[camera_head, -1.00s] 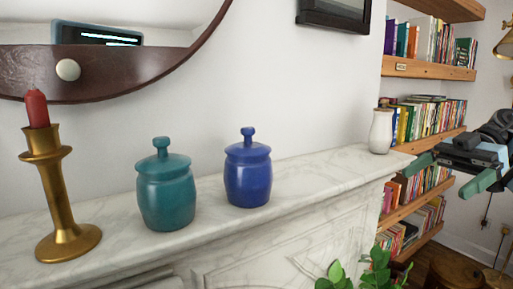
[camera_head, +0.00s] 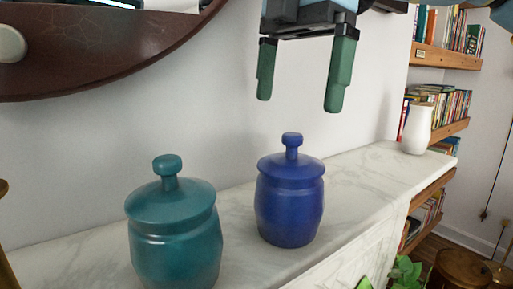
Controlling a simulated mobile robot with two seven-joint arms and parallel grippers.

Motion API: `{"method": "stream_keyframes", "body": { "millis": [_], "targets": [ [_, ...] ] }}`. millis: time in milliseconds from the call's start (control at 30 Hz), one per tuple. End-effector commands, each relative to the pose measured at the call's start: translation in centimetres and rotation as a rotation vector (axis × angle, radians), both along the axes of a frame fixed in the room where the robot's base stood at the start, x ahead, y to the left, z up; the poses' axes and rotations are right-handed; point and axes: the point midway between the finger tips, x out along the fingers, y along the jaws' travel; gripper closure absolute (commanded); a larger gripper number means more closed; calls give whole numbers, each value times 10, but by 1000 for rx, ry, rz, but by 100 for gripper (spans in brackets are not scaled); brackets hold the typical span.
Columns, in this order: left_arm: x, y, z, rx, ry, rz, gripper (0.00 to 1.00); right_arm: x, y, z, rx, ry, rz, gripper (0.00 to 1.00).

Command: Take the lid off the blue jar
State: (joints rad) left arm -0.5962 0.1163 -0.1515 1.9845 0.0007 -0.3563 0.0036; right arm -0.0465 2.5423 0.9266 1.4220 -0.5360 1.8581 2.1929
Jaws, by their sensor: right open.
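The blue jar (camera_head: 289,213) stands upright on the marble mantel. Its blue lid (camera_head: 290,168), with a round knob on a short stem, sits on top of it. My right gripper (camera_head: 299,104) points down above the lid knob, with its two green fingers spread apart and nothing between them. A gap shows between the fingertips and the knob. My left gripper is not in view.
A teal lidded jar (camera_head: 176,240) stands left of the blue jar, close to it. A white vase (camera_head: 417,130) is at the mantel's far right end. The marble mantel (camera_head: 365,184) is clear between them. A wall and a dark-framed mirror (camera_head: 95,65) rise behind.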

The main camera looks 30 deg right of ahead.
Motion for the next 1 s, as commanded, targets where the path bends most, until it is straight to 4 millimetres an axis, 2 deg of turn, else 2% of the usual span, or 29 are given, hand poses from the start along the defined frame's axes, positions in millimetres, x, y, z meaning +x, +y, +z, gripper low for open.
{"method": "stream_keyframes", "body": {
  "millis": [133,267,433,567,767,1000],
  "targets": [
    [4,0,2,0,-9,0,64,-1,6,1,-18,-4,7,2],
    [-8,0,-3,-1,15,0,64,-1,6,0,-18,-3,7,2],
    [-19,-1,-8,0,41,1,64,-1,8,-13,-20,-2,7,2],
    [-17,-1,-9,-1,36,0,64,-2,8,-24,-19,-2,6,2],
    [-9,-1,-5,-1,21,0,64,-2,9,-28,-18,-3,7,2],
    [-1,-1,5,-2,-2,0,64,-4,11,-55,-18,-4,7,2]
  ]
}}
